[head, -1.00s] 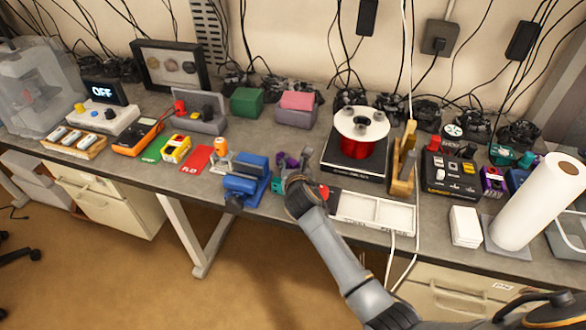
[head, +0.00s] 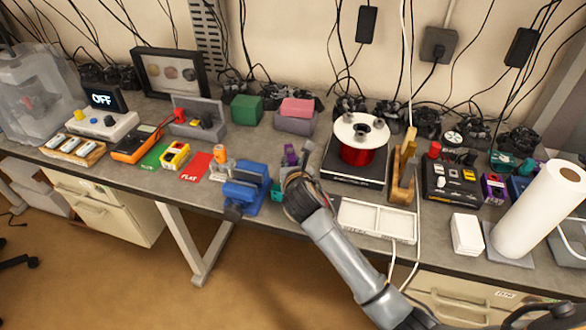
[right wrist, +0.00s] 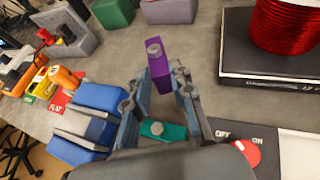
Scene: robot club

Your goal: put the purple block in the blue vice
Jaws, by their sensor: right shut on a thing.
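The purple block (head: 290,154) is in my right gripper (head: 296,172), left of the black box with the red spool. In the right wrist view the purple block (right wrist: 159,68) stands out between the fingertips of my right gripper (right wrist: 158,84), which is shut on it. The blue vice (head: 246,190) is on the bench just left of that gripper. It also shows at the left of the right wrist view (right wrist: 90,118). The vice's jaw gap is hard to make out, and no purple shows in it. My left gripper is not in view.
A teal block (right wrist: 163,130) lies below the fingers, close to the vice. A red spool (head: 358,150) on a black box stands right of the gripper. A white tray (head: 377,216) lies at the front edge. An orange-topped part (head: 220,154) stands behind the vice.

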